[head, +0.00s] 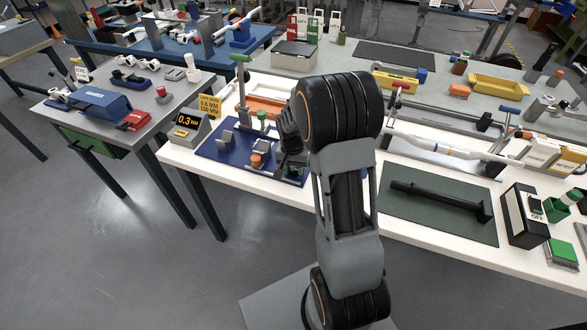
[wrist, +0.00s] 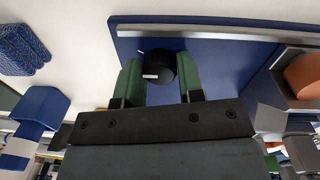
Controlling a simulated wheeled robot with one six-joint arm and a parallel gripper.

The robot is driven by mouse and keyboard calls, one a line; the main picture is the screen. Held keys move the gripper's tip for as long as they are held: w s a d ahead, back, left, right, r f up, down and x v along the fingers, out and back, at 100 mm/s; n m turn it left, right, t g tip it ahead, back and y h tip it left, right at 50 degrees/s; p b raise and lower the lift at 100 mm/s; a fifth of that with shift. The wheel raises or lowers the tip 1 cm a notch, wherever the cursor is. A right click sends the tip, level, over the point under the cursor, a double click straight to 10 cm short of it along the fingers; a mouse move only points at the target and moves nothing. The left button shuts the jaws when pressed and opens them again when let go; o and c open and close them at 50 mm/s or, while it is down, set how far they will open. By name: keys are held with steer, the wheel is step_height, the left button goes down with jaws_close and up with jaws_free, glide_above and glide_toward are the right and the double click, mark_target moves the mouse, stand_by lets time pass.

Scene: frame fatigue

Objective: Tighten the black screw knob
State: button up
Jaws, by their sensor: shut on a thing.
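The black screw knob (wrist: 163,62) is round and dark with a small white mark on its face. In the wrist view it sits between the two green finger pads of my gripper (wrist: 159,77), which is shut on it. The knob is at the blue base plate (wrist: 225,62). In the head view my gripper (head: 291,166) is over the right part of the blue plate (head: 208,150), and my arm hides much of that area. The knob cannot be made out there.
Grey blocks (head: 247,145) and an orange knob (head: 257,160) stand on the plate. A display (head: 187,122) reads 0.3 MM. A yellow sign (head: 208,105) stands behind it. A black bar (head: 440,200) lies on a green mat to the right.

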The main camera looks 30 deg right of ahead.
mark_target(292, 168)
steer(key=m, duration=0.5)
steer(key=shift+b, duration=0.35)
steer(key=shift+m, duration=0.4)
steer(key=o, duration=0.7)
steer(key=shift+c, duration=0.2)
steer(key=shift+r, duration=0.1)
step_height(292, 168, up, 14)
steer(key=shift+w, duration=0.3)
steer(key=shift+a+f, duration=0.1)
steer(key=shift+f, duration=0.1)
